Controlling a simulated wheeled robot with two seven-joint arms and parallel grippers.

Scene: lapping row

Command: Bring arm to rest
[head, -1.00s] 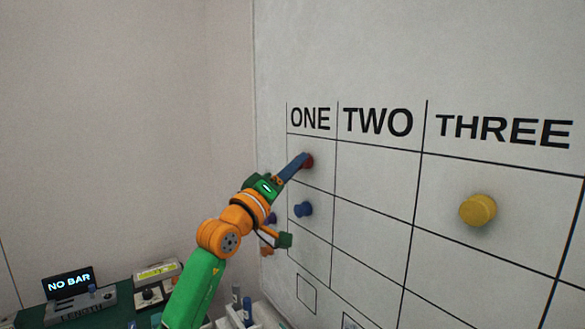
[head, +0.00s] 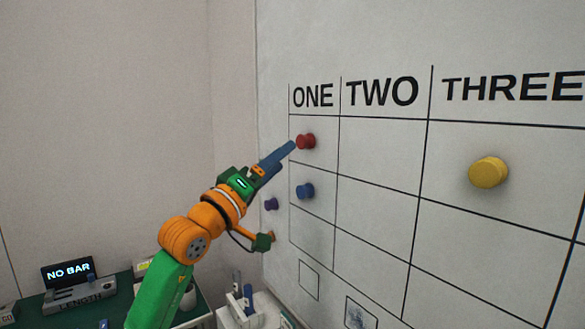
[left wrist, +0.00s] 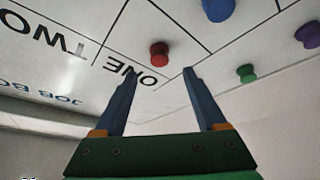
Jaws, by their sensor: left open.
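My left gripper (head: 288,149) is in front of the wall board, its fingertips just left of the red magnet (head: 306,141) and apart from it. In the left wrist view the gripper (left wrist: 160,78) is open with nothing between its fingers, and the red magnet (left wrist: 159,51) sits on the board beyond the tips. The red magnet is in the top row under ONE. My right gripper does not show.
The board (head: 385,240) also holds a blue magnet (head: 305,191) under ONE, a yellow magnet (head: 488,172) under THREE and a purple one (head: 271,204) at its left. Below left, a green bench (head: 118,300) carries a display (head: 68,272) reading NO BAR.

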